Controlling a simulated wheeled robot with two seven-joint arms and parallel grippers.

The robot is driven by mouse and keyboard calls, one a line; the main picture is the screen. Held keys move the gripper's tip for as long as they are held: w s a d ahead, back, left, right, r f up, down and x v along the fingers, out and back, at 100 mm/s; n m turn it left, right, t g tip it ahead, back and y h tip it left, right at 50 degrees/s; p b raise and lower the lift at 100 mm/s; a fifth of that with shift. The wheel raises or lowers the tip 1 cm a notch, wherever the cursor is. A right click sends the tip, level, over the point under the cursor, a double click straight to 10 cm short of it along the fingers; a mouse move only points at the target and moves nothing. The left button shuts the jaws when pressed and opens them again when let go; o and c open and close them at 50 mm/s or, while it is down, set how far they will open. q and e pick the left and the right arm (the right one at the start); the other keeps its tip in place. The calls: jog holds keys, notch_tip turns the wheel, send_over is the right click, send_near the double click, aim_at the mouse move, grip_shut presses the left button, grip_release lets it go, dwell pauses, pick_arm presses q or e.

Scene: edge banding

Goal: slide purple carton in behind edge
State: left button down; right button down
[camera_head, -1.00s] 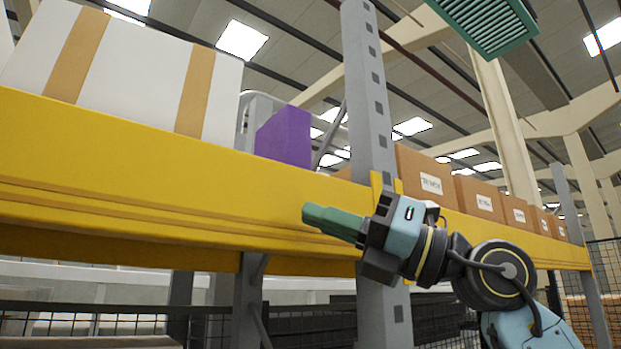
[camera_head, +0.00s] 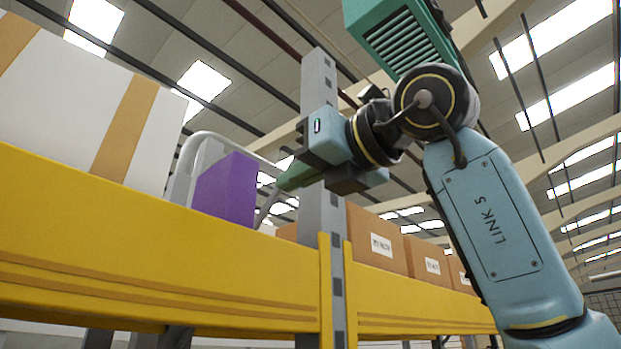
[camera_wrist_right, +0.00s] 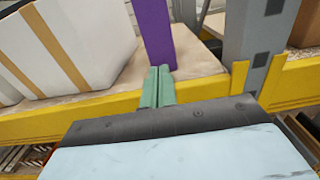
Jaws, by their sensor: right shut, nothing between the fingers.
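The purple carton (camera_head: 226,188) stands upright on the shelf behind the yellow beam (camera_head: 150,235), between the white box and the grey upright. The wrist view shows the carton (camera_wrist_right: 152,32) on the shelf board close to the beam's edge (camera_wrist_right: 95,106). My right gripper (camera_head: 283,181) is shut and empty, above the beam's height and in front of the upright, its green fingers pointing left towards the carton. In the wrist view the fingertips (camera_wrist_right: 158,72) overlap the carton's lower end; I cannot tell whether they touch it. My left gripper is not in view.
A large white box with tan stripes (camera_head: 75,95) stands left of the carton. The grey upright (camera_head: 318,215) is close to my right gripper. Brown cartons (camera_head: 375,240) stand right of the upright. A curved grey rail (camera_head: 188,155) shows by the carton.

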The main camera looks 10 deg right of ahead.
aim_at(242, 205)
jog(key=p+x, duration=0.3)
jog(key=x, duration=0.6)
jog(key=shift+s, duration=0.1)
